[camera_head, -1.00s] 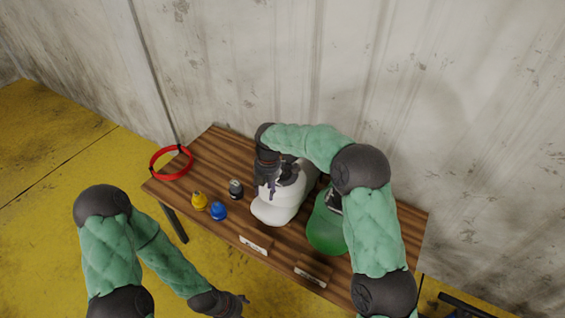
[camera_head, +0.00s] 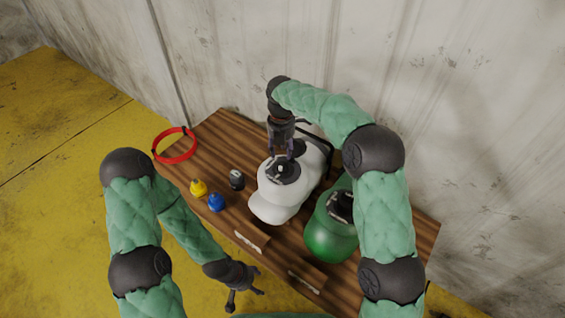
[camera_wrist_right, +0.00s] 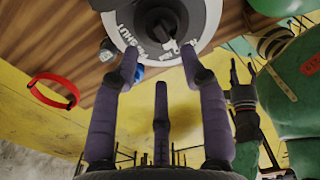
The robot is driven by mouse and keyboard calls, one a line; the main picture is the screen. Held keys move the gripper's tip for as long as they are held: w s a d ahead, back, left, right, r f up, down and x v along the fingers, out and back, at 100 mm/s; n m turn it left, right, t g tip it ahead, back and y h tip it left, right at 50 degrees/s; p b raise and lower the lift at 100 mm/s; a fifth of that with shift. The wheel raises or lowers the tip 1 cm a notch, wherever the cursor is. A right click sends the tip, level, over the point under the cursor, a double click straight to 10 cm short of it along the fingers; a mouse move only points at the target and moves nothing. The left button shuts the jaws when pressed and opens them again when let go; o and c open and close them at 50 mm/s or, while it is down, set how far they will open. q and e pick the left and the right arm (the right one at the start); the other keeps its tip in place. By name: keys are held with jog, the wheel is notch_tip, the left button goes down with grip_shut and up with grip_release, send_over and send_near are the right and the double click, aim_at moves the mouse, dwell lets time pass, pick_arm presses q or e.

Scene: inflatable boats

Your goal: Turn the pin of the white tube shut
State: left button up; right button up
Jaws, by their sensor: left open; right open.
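The white tube (camera_head: 278,205) lies on the wooden table. Its dark round valve (camera_head: 288,174), with a small pin (camera_head: 280,169) at the centre, faces up. My right gripper (camera_head: 282,154) is open at the back edge of this valve. In the right wrist view, the open fingers (camera_wrist_right: 159,62) reach toward the valve disc (camera_wrist_right: 208,18), which bears white lettering; the pin (camera_wrist_right: 164,32) shows between the fingertips. I cannot tell whether they touch it. My left gripper (camera_head: 247,284) is open and empty, in front of the table.
A green tube (camera_head: 330,238) with a dark valve lies right of the white one, under my right arm. Yellow (camera_head: 198,188), blue (camera_head: 216,202) and dark (camera_head: 236,179) small items stand to the left. A red ring (camera_head: 174,146) is at the table's left end. Small labels line the front edge.

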aim_at(283, 166)
notch_tip(283, 166, down, 7)
jog(key=shift+r+b, duration=0.2)
jog(key=shift+b, duration=0.7)
grip_shut()
